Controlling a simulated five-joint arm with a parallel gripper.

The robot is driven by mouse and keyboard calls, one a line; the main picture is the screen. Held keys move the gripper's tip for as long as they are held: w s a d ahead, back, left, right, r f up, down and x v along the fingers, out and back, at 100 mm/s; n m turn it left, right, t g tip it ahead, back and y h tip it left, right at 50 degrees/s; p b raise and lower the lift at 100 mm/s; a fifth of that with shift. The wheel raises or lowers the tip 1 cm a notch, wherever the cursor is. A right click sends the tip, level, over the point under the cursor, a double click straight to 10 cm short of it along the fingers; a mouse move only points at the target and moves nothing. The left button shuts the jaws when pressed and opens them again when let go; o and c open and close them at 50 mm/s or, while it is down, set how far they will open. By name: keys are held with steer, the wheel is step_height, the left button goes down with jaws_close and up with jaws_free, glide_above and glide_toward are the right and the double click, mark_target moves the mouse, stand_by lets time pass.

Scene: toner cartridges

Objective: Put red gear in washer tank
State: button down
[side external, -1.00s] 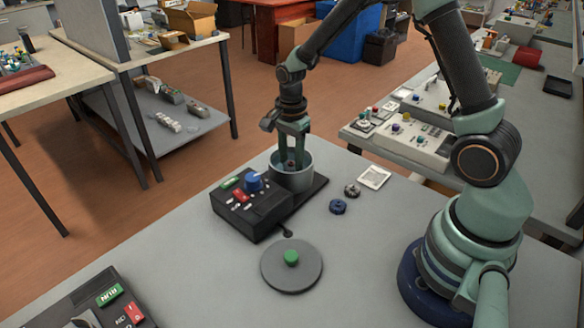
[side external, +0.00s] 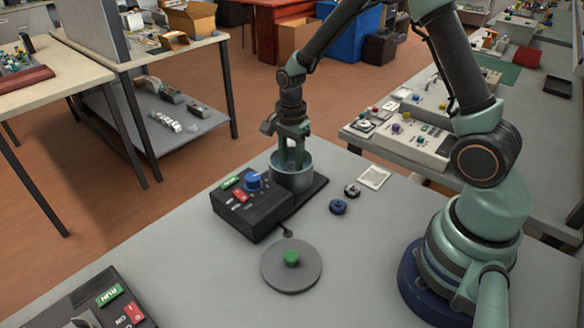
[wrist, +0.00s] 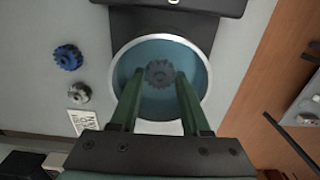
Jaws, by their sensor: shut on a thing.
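The washer tank (side external: 292,181) is a round grey cup with a bluish inside, at the back of a black control unit. It is open at the top and also shows in the wrist view (wrist: 201,107). My gripper (side external: 293,158) points straight down with its fingers inside the tank. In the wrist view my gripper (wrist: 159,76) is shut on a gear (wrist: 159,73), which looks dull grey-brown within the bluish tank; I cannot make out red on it. The tank wall hides the gear in the side view.
The black unit (side external: 258,214) carries a blue knob and red and green switches. A grey lid (side external: 272,277) with a green knob lies in front. A blue gear (side external: 338,207), a small grey-brown gear (side external: 352,190) and a white card (side external: 374,177) lie to the right.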

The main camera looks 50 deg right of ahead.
stand_by(0.3)
steer(key=shift+c, duration=1.4)
jaws_free()
steer(key=shift+r, duration=4.15)
steer(key=s+a+r+n+t, duration=0.3)
steer(key=s+r+n+t, duration=0.2)
steer(key=s+r+n, duration=0.7)
steer(key=n, duration=0.6)
steer(key=shift+s+a+r+t, duration=0.15)
steer(key=shift+s+r+t, duration=0.1)
steer(key=shift+r+t, duration=0.1)
